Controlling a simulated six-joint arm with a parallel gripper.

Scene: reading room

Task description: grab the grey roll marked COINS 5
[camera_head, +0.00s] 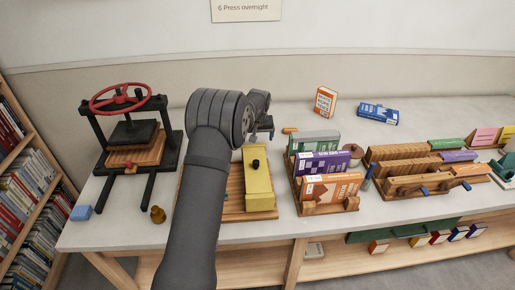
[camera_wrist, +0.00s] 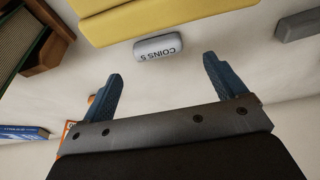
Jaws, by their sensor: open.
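The grey roll marked COINS 5 (camera_wrist: 159,46) lies in the wrist view just beyond my gripper, beside the edge of a yellow block (camera_wrist: 150,18). Its lettering appears upside down. My gripper (camera_wrist: 163,66) is open and empty. Its two blue fingers point toward the roll, one to each side, and the roll sits a little ahead of the gap between them. In the head view my gripper (camera_head: 262,130) is behind the yellow block (camera_head: 258,190), and I cannot make out the roll there.
A book press with a red wheel (camera_head: 121,98) stands at the left. A wooden rack of books (camera_head: 327,208) stands right of the yellow block. Another grey piece (camera_wrist: 297,25) lies to the right in the wrist view. Open bench (camera_head: 250,232) shows along the front.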

